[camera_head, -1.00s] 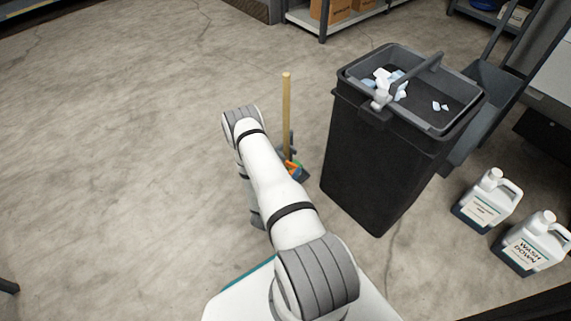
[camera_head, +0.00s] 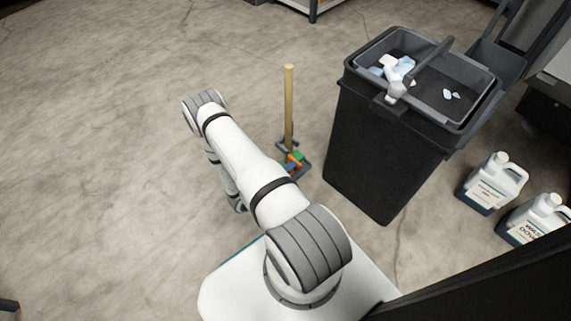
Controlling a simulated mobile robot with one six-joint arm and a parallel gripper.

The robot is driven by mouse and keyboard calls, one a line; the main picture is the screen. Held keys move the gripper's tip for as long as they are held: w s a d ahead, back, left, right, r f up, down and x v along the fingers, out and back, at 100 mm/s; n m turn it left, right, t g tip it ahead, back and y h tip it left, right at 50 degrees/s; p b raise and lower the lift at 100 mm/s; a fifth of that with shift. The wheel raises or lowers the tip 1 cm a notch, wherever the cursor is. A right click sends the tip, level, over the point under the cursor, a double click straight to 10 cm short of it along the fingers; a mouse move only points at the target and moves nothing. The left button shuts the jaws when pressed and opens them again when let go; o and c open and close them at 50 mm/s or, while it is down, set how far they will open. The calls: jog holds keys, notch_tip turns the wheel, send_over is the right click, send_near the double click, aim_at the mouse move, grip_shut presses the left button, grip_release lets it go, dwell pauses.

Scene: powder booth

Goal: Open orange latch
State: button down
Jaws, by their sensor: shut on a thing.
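I cannot make out an orange latch in the head view. The only orange I see is a small piece (camera_head: 294,157) among green and blue bits at the foot of an upright wooden handle (camera_head: 289,105), and it does not look like a latch. My white arm reaches up and left, then bends down at its grey elbow. Its lower end is mostly behind the upper link, left of the wooden handle. My gripper is hidden, so I see neither its jaws nor anything in them.
A black bin (camera_head: 370,150) with a grey tray (camera_head: 476,108) of pale scraps on top stands right of the handle. Two white jugs (camera_head: 492,183) (camera_head: 540,216) stand farther right. A dark panel (camera_head: 490,279) fills the lower right corner. The floor at left is open.

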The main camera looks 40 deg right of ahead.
jog(key=shift+s+d+f+g, duration=0.2)
jog(key=shift+s+f+g, duration=0.25)
jog(key=shift+s, duration=0.2)
jog(key=c, duration=1.5)
grip_release()
jog(key=o, duration=0.4)
jog(key=shift+w+a+t, duration=0.1)
jog(key=shift+a+t, duration=0.05)
jog(key=shift+t, duration=0.1)
jog(key=shift+w+r, duration=0.1)
jog(key=shift+a+p, duration=1.15)
jog(key=shift+a, duration=2.75)
